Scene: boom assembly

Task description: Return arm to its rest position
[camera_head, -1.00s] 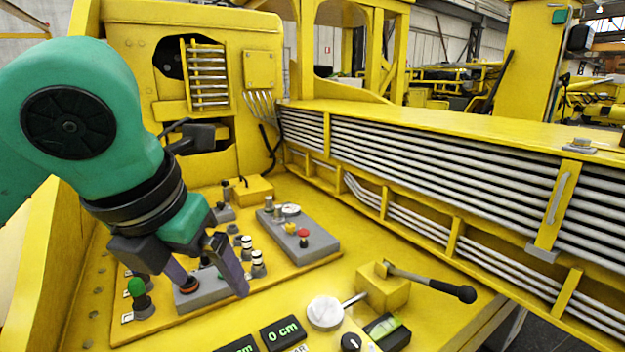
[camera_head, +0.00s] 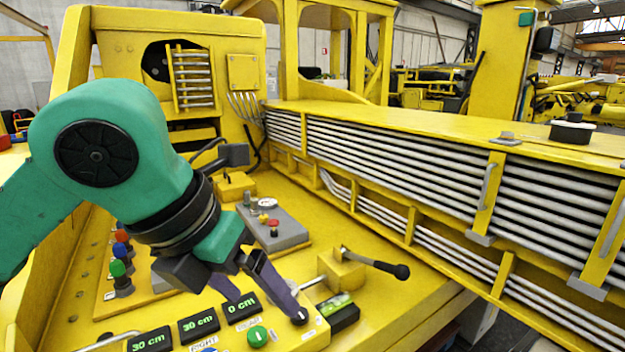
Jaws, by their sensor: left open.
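My left arm (camera_head: 120,160) is green and comes in from the left, reaching over the yellow control console. My left gripper (camera_head: 267,300) points down with its two purple fingers spread apart and nothing visible between them. It is over the panel with the displays. The right fingertip overlaps a black knob (camera_head: 300,317) in the picture; I cannot tell whether they touch. The 0 cm display (camera_head: 241,307) shows below the gripper, with two 30 cm displays (camera_head: 199,323) to its left. My right gripper is not in view.
A green button (camera_head: 257,337) sits in front of the displays. A black-handled lever (camera_head: 375,262) stands to the right. A grey control box (camera_head: 283,231) and coloured buttons (camera_head: 118,268) lie behind. The yellow boom (camera_head: 430,130) with pipes runs along the right.

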